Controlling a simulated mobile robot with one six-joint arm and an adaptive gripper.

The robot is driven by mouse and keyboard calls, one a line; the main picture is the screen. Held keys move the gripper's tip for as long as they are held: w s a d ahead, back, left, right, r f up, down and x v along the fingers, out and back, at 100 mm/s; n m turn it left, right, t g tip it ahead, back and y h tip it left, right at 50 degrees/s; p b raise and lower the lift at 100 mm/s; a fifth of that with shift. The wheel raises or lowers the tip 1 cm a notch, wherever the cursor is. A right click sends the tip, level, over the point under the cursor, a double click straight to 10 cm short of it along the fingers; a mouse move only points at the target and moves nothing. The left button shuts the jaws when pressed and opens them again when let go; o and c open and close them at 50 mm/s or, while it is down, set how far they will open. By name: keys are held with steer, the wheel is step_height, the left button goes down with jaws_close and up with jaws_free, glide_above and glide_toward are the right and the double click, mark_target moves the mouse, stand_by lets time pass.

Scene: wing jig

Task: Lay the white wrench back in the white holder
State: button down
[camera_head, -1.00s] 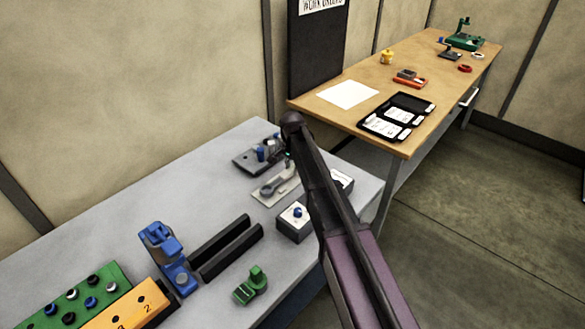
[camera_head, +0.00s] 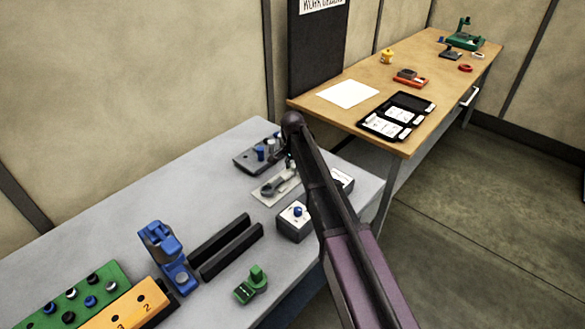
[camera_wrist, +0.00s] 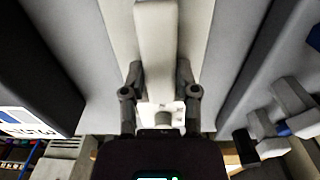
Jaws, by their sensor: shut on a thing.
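The white wrench (camera_wrist: 156,45) is between my gripper's fingers (camera_wrist: 158,88) in the wrist view, its pale bar running up to the top edge. My gripper is shut on it. Behind the bar lies a paler plate, the white holder (camera_wrist: 120,28), with bare strips on both sides. In the head view the holder (camera_head: 262,198) lies on the grey table, and my gripper (camera_head: 290,168) is over its far right end, partly hidden by my arm. A darker grey shape shows on the holder. Whether the wrench touches the holder I cannot tell.
A dark grey block with blue pegs (camera_head: 250,163) stands just behind the holder. A box with a blue knob (camera_head: 296,222) is close in front. Black rails (camera_head: 225,245), a blue fixture (camera_head: 165,255) and a green part (camera_head: 252,287) lie nearer. Open table lies left of the holder.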

steer(key=shift+f+b, duration=0.35)
steer(key=shift+f, duration=0.15)
steer(key=shift+c, duration=1.4)
jaws_free()
steer(key=shift+r, duration=0.1)
